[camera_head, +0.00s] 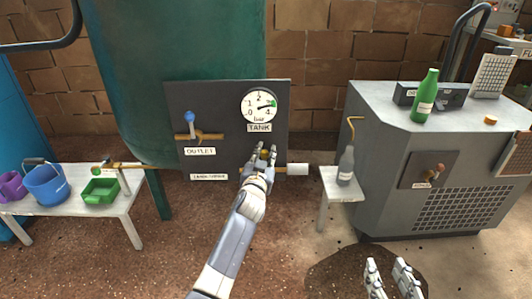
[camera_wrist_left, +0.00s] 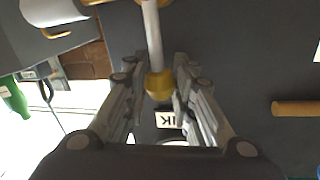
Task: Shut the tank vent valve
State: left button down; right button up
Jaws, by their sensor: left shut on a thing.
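A dark panel (camera_head: 225,95) on the green tank carries a round gauge (camera_head: 259,105) and a TANK label (camera_head: 259,128). My left gripper (camera_head: 266,152) is in front of the panel, below that label. In the left wrist view it is shut on a yellow knob (camera_wrist_left: 158,86) at the end of a pale lever (camera_wrist_left: 152,35). In the head view the gripper hides most of this valve; a brass pipe with a white cylinder (camera_head: 297,169) shows to its right. My right gripper (camera_head: 392,278) is open and empty at the bottom, away from the panel.
A blue-handled outlet valve (camera_head: 190,120) sits left on the panel. A bench (camera_head: 125,200) with a blue bucket (camera_head: 46,184) and green tray (camera_head: 100,190) stands left. A small stand with a grey bottle (camera_head: 346,166) and a grey machine (camera_head: 385,125) stand right.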

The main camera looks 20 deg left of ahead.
pick_arm(q)
jog(key=shift+f, duration=0.1)
jog(key=c, duration=1.3)
grip_release()
jog(key=s+d, duration=0.1)
jog(key=s, duration=1.1)
jog(key=shift+r, duration=0.25)
jog(key=shift+d, duration=0.1)
